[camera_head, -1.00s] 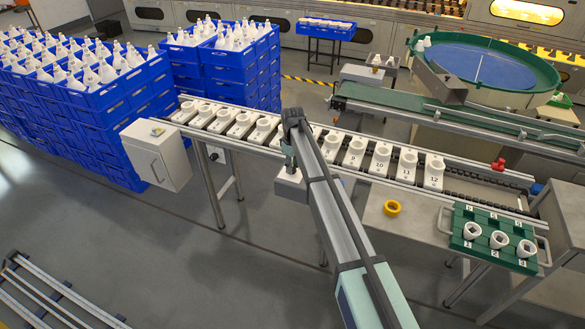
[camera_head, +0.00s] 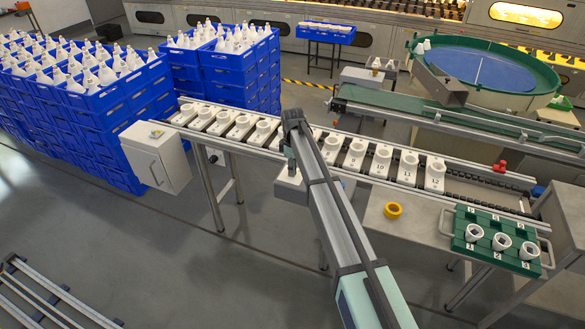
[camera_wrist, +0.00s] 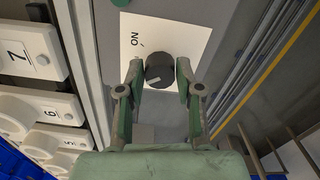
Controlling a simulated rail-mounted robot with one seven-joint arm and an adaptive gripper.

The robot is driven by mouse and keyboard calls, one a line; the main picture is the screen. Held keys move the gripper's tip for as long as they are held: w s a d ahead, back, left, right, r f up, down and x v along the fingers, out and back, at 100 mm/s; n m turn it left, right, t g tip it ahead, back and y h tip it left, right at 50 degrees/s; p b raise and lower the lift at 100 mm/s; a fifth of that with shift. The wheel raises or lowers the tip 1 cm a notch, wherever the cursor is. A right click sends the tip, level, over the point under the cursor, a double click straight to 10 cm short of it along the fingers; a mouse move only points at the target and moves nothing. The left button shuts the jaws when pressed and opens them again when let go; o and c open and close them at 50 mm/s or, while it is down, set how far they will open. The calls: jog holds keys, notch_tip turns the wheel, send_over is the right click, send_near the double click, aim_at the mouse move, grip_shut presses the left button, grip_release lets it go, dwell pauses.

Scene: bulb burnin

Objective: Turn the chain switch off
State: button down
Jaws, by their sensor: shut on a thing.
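The chain switch is a dark round knob (camera_wrist: 159,70) on a white plate (camera_wrist: 178,42) in the wrist view. The plate carries the letters "ON" and a small tick mark to the upper left of the knob. A pale line shows on the knob's face, slanting towards the lower left. My gripper (camera_wrist: 160,75) has one green-padded finger on each side of the knob and is shut on it. In the head view, my arm's end hides the knob, and the switch box (camera_head: 290,187) is partly visible beneath it.
The chain conveyor with numbered white holders (camera_head: 409,168) runs right beside the switch. A grey cabinet (camera_head: 156,155) stands left. Blue crates (camera_head: 235,75) are stacked behind.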

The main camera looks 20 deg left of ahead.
jog(key=c, duration=0.8)
grip_release()
jog(key=shift+o, duration=0.2)
jog(key=shift+r, duration=0.15)
notch_tip(320, 180, up, 12)
jog(key=shift+f, duration=0.2)
